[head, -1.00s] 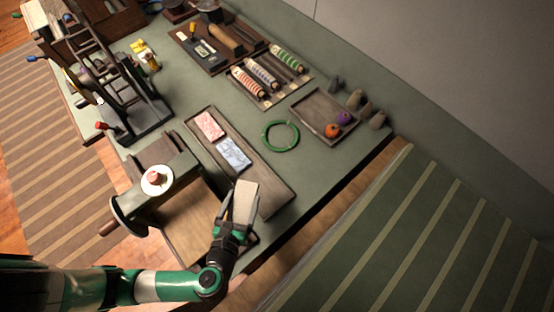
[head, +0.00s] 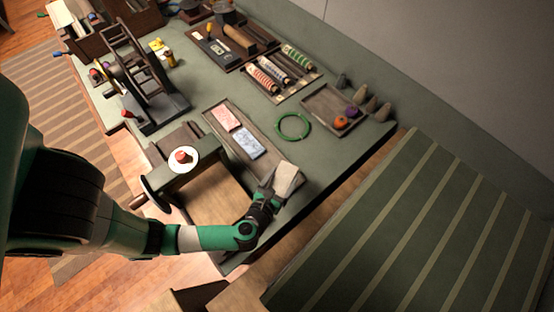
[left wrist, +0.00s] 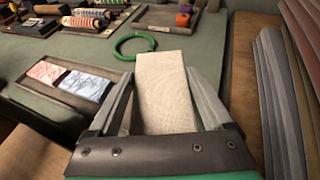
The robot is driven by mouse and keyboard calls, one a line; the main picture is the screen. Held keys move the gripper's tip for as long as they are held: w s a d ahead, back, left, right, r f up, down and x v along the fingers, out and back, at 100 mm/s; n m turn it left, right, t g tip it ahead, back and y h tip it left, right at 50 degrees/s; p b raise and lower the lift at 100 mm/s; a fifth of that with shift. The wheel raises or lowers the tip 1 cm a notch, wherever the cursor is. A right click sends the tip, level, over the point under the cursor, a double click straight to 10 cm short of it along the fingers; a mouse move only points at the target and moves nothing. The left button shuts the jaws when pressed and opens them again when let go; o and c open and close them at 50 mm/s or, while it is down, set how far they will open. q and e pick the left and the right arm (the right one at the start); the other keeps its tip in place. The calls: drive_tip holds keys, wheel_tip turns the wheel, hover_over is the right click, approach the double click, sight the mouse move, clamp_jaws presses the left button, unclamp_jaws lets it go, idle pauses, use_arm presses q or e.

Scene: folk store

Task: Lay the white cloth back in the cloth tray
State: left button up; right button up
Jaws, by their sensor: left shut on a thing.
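The white cloth (head: 287,179) is a folded, off-white pad. My left gripper (head: 275,186) is shut on it, and in the left wrist view the cloth (left wrist: 163,85) stands up between the two fingers (left wrist: 165,100). The cloth tray (head: 213,113) is a long wooden tray on the green table. A red patterned cloth (head: 226,117) and a blue patterned cloth (head: 248,145) lie in it side by side. The held cloth is at the tray's near right end; its exact height over the tray cannot be told. My right gripper is not in view.
A green ring (head: 292,126) lies just beyond the tray. A smaller tray (head: 318,97) holds an orange and a purple ball. A wooden press-like device (head: 184,158) stands left of the cloth tray. A striped green surface (head: 400,230) is at right.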

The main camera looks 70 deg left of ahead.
sight(279, 169)
use_arm(q)
drive_tip(key=a, duration=0.1)
drive_tip(key=a+f, duration=0.1)
drive_tip(key=a, duration=0.1)
drive_tip(key=a+f, duration=0.1)
drive_tip(key=shift+w+a+b, duration=0.25)
drive_tip(key=shift+w+b, duration=0.05)
drive_tip(key=a+f+b, duration=0.1)
drive_tip(key=a+f, duration=0.1)
drive_tip(key=f, duration=0.1)
drive_tip(key=a+f+b, duration=0.1)
drive_tip(key=a+f, duration=0.1)
drive_tip(key=shift+w+b, duration=0.35)
drive_tip(key=shift+w, duration=0.05)
drive_tip(key=shift+w+a+f, duration=0.15)
drive_tip(key=shift+a+f, duration=0.2)
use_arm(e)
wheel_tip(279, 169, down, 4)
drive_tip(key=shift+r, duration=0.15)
